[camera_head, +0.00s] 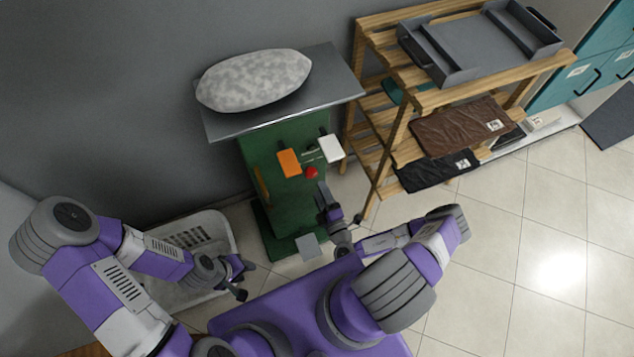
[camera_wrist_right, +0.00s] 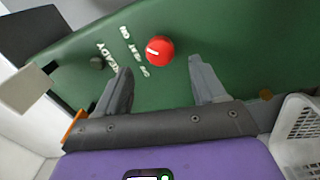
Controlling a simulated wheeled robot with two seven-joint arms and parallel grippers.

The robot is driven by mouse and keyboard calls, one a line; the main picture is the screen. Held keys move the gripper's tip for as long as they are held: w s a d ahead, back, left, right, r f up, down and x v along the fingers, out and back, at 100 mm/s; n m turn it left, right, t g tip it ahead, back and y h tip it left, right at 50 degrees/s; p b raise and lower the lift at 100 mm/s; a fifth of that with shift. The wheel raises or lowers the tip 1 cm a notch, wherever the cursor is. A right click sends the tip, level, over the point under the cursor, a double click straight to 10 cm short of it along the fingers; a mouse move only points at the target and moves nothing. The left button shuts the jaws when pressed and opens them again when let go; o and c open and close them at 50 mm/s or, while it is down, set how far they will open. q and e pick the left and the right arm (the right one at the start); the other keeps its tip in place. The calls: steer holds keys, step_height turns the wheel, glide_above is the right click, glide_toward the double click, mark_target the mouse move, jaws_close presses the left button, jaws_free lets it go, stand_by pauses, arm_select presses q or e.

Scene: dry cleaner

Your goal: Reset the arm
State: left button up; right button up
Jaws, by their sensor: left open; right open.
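My left gripper (camera_head: 241,278) is open and empty at the lower left of the head view, over the white basket. My right gripper (camera_head: 338,212) is open in front of the green press cabinet (camera_head: 285,215). In the right wrist view, its two fingers (camera_wrist_right: 162,88) point at the green panel, with a red knob (camera_wrist_right: 159,49) just beyond and between them. The red knob (camera_head: 311,172) also shows in the head view, below an orange piece (camera_head: 289,162) and a white piece (camera_head: 330,148). I cannot tell whether a finger touches the panel.
A grey-white padded board (camera_head: 253,80) lies on the cabinet's metal top (camera_head: 335,88). A white basket (camera_head: 222,232) stands left of the cabinet. A wooden rack (camera_head: 400,125) with a grey tray (camera_head: 480,45) and folded clothes (camera_head: 462,127) stands at right. The tiled floor (camera_head: 540,230) at right is clear.

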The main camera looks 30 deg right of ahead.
steer(key=shift+s, duration=0.5)
